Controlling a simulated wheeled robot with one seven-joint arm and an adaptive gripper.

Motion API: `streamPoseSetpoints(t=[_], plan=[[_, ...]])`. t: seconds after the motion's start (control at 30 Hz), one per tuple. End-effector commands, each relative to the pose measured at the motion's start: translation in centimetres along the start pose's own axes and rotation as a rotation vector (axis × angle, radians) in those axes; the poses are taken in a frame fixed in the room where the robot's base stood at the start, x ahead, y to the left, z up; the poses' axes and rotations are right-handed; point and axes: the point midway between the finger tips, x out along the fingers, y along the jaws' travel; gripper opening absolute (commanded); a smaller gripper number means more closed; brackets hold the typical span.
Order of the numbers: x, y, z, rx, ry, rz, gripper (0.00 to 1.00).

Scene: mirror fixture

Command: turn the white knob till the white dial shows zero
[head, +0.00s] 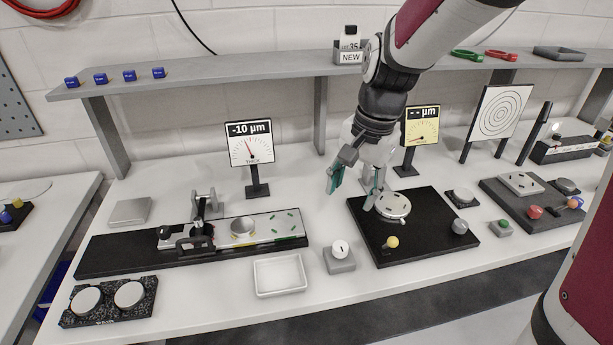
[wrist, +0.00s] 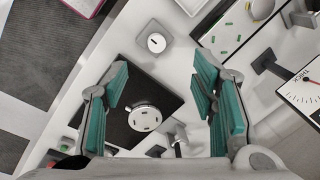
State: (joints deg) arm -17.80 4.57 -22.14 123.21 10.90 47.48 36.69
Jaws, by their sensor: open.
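The white knob (head: 340,247) sits on a small grey box near the table's front, between a white tray and a black plate. It also shows in the wrist view (wrist: 156,42), just beyond the space between my fingertips. The white dial (head: 250,150) stands behind the left fixture and reads -10 µm, its needle left of upright. The dial is partly visible at the right edge of the wrist view (wrist: 303,88). My gripper (head: 353,188) is open and empty. It hangs above the table behind the knob, apart from it, near the black plate's left edge.
The black plate (head: 440,252) carries a round metal mount (head: 394,206) and a yellow knob (head: 391,242). A yellow dial (head: 420,127) behind it shows dashes. The empty white tray (head: 280,275) lies left of the knob. A grey shelf (head: 225,78) runs along the back.

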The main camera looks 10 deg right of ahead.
Motion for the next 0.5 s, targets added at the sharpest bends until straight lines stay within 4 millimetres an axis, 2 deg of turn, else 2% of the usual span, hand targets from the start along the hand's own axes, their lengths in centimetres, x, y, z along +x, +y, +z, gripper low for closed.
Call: streamPoseSetpoints(t=[0.03, 0.2, 0.5], plan=[[1.5, -0.4, -0.6, 0.052, -0.006, 0.034, 0.53], [5.0, -1.2, -2.4, 0.203, 0.007, 0.106, 0.53], [7.5, -1.4, -3.5, 0.289, 0.026, 0.147, 0.53]])
